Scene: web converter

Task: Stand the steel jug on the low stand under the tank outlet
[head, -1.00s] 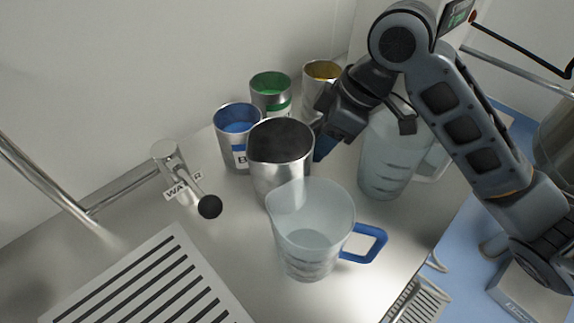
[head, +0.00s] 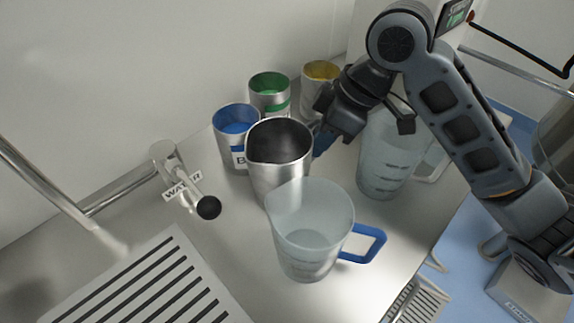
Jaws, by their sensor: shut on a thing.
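The steel jug (head: 277,172) stands upright, or nearly so, on the steel counter, its dark inside showing from above. My gripper (head: 322,142) is at the jug's right side, where a small blue part shows, and is shut on the jug there; the fingertips are mostly hidden. I cannot tell whether the jug's base touches the counter, because a clear jug stands in front of it.
A clear jug with a blue handle (head: 312,240) stands just in front. Another clear jug (head: 385,160) is right, below my arm. Blue (head: 235,130), green (head: 269,95) and yellow (head: 318,88) cups stand behind. A water tap (head: 185,180) and slotted drain (head: 150,285) are left.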

